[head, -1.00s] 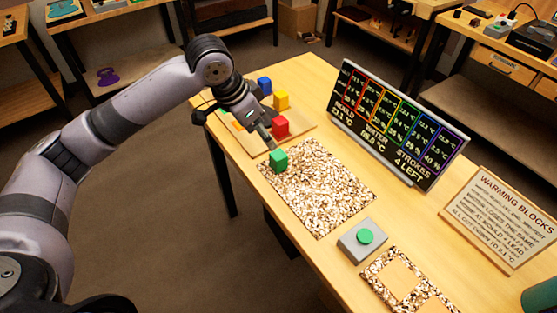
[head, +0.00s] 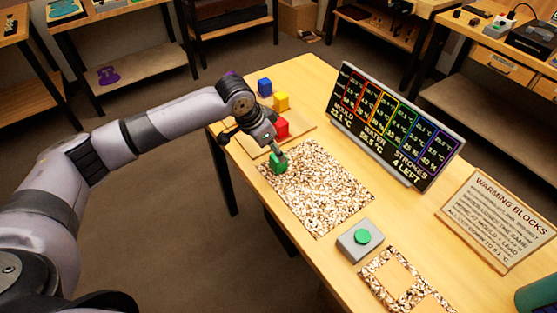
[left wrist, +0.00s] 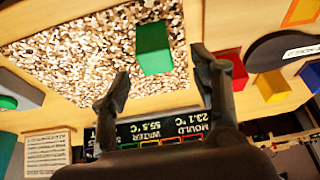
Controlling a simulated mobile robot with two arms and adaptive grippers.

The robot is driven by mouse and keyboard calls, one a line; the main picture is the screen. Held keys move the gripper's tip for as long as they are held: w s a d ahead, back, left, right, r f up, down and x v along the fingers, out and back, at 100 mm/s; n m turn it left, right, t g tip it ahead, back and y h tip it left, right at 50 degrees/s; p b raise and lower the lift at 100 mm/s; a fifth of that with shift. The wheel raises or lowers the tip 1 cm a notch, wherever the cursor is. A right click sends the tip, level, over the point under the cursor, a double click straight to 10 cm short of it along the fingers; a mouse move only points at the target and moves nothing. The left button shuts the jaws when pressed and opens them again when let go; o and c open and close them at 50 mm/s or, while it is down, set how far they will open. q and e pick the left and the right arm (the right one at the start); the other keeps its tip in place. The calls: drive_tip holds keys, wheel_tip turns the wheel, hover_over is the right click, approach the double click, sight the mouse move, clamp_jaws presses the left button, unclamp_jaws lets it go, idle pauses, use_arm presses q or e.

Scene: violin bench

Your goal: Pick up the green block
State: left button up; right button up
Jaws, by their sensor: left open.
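The green block (head: 278,167) stands at the upper left corner of the speckled mat (head: 322,195). My left gripper (head: 275,150) is at the block in the head view and covers part of it. In the left wrist view, the green block (left wrist: 153,48) lies ahead of my left gripper's spread fingers (left wrist: 158,72). The fingers are open, with no visible grip on the block. My right gripper is not in view.
A dark display (head: 395,125) stands at the back. A grey box with a green button (head: 362,237) is in front of the mat.

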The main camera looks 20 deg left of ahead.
sight(278, 162)
use_arm(q)
drive_tip(key=x, duration=0.2)
drive_tip(key=p+x, duration=0.1)
drive_tip(key=x, duration=0.2)
drive_tip(key=shift+s+d+f, duration=0.1)
drive_tip(key=shift+s+f, duration=0.05)
drive_tip(key=shift+s, duration=0.05)
drive_tip(key=shift+c, duration=0.2)
drive_tip(key=c, duration=1.2)
drive_tip(key=shift+o, duration=0.2)
